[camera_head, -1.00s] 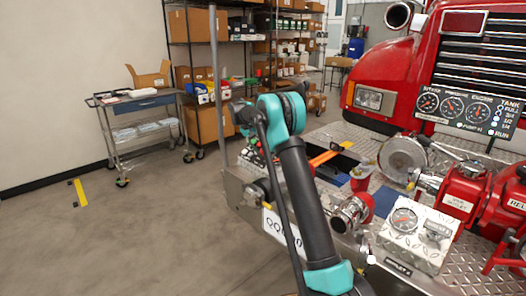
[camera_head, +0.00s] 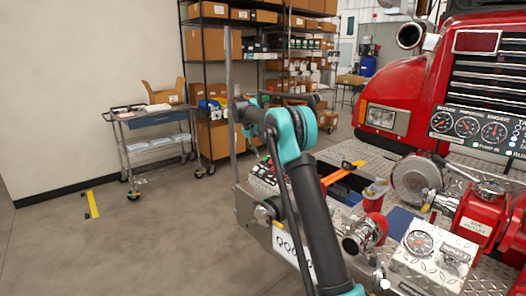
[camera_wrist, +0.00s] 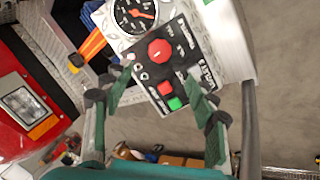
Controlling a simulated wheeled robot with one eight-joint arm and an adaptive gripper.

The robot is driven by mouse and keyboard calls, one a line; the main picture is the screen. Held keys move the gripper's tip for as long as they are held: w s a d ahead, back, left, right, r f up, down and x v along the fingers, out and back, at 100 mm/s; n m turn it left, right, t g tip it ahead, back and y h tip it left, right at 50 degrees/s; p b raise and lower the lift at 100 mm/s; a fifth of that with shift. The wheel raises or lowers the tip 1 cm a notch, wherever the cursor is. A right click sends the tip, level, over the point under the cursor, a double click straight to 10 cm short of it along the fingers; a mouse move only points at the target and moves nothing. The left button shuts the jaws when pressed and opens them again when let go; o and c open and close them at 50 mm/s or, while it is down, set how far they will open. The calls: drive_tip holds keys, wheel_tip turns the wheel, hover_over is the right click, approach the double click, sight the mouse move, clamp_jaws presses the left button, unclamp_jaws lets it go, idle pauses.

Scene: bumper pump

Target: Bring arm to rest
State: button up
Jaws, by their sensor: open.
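My gripper (camera_wrist: 158,84) is open in the wrist view, its two green fingers spread apart. Nothing shows between the fingers except the black control panel (camera_wrist: 184,62) behind them. That panel has a large red knob (camera_wrist: 160,51), a small red button (camera_wrist: 165,88) and a green button (camera_wrist: 175,103). I cannot tell the exact gap between fingers and panel. In the head view my bent arm (camera_head: 318,205) stands in front of the truck's deck, its teal joint (camera_head: 296,128) uppermost. The gripper itself is not clearly visible there.
The red fire truck (camera_head: 400,95) and its diamond-plate deck fill the right. A round gauge (camera_head: 420,243), red pump parts (camera_head: 478,220) and an upright metal post (camera_head: 228,90) are close to my arm. A cart (camera_head: 155,120) and shelving stand behind.

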drive_tip(key=s+d+f+y, duration=0.1)
drive_tip(key=s+d, duration=0.1)
drive_tip(key=s, duration=0.6)
drive_tip(key=s+d+f+y, duration=0.1)
drive_tip(key=s+d, duration=0.2)
drive_tip(key=s, duration=0.6)
drive_tip(key=s+d+f+n+t+y, duration=0.1)
drive_tip(key=s+d+f, duration=0.1)
drive_tip(key=s, duration=0.6)
drive_tip(key=shift+s+d+f, duration=0.1)
drive_tip(key=shift+s+d, duration=0.15)
drive_tip(key=shift+d, duration=0.5)
drive_tip(key=s+f, duration=0.4)
drive_tip(key=s, duration=0.5)
drive_tip(key=s+f+t+y, duration=0.1)
drive_tip(key=s+f, duration=0.3)
drive_tip(key=s, duration=0.5)
drive_tip(key=s+d+f+n+y, duration=0.1)
drive_tip(key=s+f, duration=0.4)
drive_tip(key=s, duration=0.5)
